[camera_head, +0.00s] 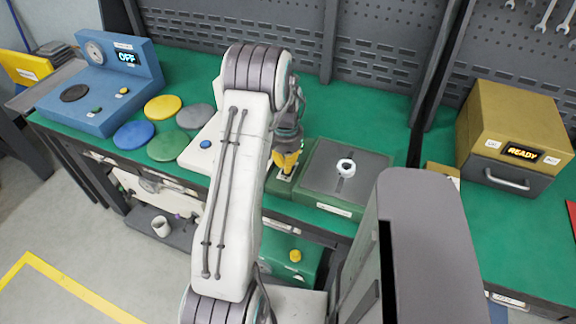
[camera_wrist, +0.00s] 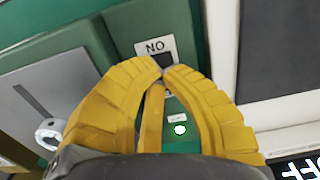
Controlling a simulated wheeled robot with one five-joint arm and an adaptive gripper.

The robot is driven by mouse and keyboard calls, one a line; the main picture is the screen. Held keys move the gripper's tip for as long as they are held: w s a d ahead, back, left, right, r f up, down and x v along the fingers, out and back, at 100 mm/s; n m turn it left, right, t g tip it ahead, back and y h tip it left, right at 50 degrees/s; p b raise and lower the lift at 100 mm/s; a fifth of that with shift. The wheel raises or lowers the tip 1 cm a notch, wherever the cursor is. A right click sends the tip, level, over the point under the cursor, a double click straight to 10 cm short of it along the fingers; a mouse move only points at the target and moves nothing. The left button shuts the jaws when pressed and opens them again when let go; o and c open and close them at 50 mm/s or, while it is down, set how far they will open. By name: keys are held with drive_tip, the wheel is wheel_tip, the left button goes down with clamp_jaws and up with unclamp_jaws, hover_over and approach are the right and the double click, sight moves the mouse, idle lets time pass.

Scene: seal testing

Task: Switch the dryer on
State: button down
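A green bench unit with a grey plate (camera_head: 365,172) stands right of my gripper; no readable label names it as the dryer. A white ring (camera_head: 346,167) lies on the plate and also shows in the wrist view (camera_wrist: 48,134). My yellow gripper (camera_head: 285,166) points down over the unit's left part. In the wrist view the fingertips (camera_wrist: 163,73) meet, shut and empty, at a dark switch beside an upside-down ON label (camera_wrist: 155,46). Contact cannot be told.
A white unit with a blue button (camera_head: 205,144) is left of my gripper, partly hidden by my arm. A black display (camera_wrist: 300,168) reads OFF, upside down. A blue unit (camera_head: 110,90) shows OFF at left, near several coloured discs. A yellow-topped box (camera_head: 505,115) shows READY at right.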

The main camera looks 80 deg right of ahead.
drive_tip(key=shift+r+p, duration=1.4)
drive_tip(key=shift+r, duration=1.2)
drive_tip(key=shift+a+n, duration=0.2)
drive_tip(key=shift+n, duration=0.1)
drive_tip(key=w+a+n+y, duration=0.1)
drive_tip(key=a+y, duration=0.2)
drive_tip(key=a, duration=1)
drive_tip(key=w+a+r+n+t+h, duration=0.1)
drive_tip(key=w+a+r+n, duration=0.5)
drive_tip(key=a, duration=0.4)
drive_tip(key=w+a+r+n+t+h, duration=0.1)
drive_tip(key=w+a+r+n, duration=0.5)
drive_tip(key=a, duration=0.5)
drive_tip(key=w+a+r+n+t+h, duration=0.1)
drive_tip(key=w+a+r+n+t, duration=0.1)
drive_tip(key=w+a+r+n, duration=0.5)
drive_tip(key=shift+w+a+r, duration=0.25)
drive_tip(key=shift+a+r, duration=0.3)
drive_tip(key=shift+a, duration=1.3)
